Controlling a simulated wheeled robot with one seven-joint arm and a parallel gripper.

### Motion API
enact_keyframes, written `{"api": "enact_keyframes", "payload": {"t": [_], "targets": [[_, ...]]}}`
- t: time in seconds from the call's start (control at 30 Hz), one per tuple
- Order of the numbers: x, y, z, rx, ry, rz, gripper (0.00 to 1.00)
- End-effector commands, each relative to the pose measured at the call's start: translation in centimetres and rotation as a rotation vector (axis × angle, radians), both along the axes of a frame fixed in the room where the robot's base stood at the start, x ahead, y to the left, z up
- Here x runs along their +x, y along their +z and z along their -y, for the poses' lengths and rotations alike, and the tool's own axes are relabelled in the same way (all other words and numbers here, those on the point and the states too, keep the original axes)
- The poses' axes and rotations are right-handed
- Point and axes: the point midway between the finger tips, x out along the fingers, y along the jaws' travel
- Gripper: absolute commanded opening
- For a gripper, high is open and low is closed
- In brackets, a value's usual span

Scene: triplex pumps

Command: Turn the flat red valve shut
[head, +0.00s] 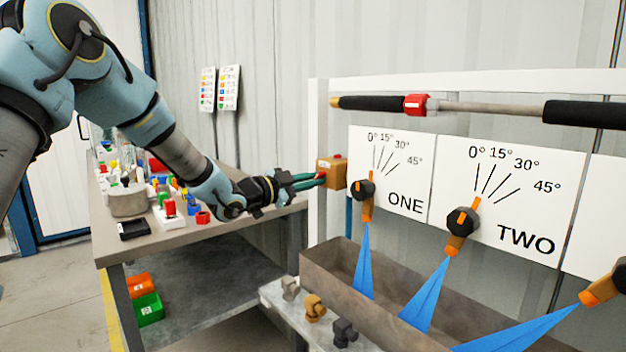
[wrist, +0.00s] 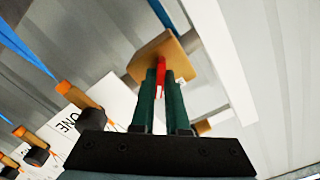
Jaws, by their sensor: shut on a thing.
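The flat red valve (wrist: 161,74) is a thin red handle on a tan block (head: 331,173) at the left end of the pump panel. The block also shows in the wrist view (wrist: 177,50). My gripper (head: 318,180) reaches in from the left. In the wrist view its two green fingers (wrist: 162,84) are closed on the red handle, one on each side. The fingers hide much of the handle, and only a small red part shows at their tips in the head view.
Signs ONE (head: 388,175) and TWO (head: 500,200) stand right of the block, with orange nozzles and blue jets falling into a trough (head: 330,262). A black-gripped bar (head: 480,108) runs above. A workbench (head: 250,222) with several small items stands left, below my arm.

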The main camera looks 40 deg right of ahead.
Motion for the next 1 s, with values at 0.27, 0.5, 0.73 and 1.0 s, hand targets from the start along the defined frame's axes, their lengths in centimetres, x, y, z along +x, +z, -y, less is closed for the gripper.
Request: {"api": "enact_keyframes", "payload": {"t": [0.27, 0.5, 0.73, 1.0], "targets": [[0.07, 0.02, -0.06, 0.018, 0.002, -0.264, 0.00], [0.10, 0.01, -0.07, 0.029, 0.002, -0.468, 0.00], [0.04, -0.01, -0.05, 0.037, 0.002, -0.610, 0.00], [0.04, -0.15, -0.06, 0.043, 0.002, -0.697, 0.00]]}}
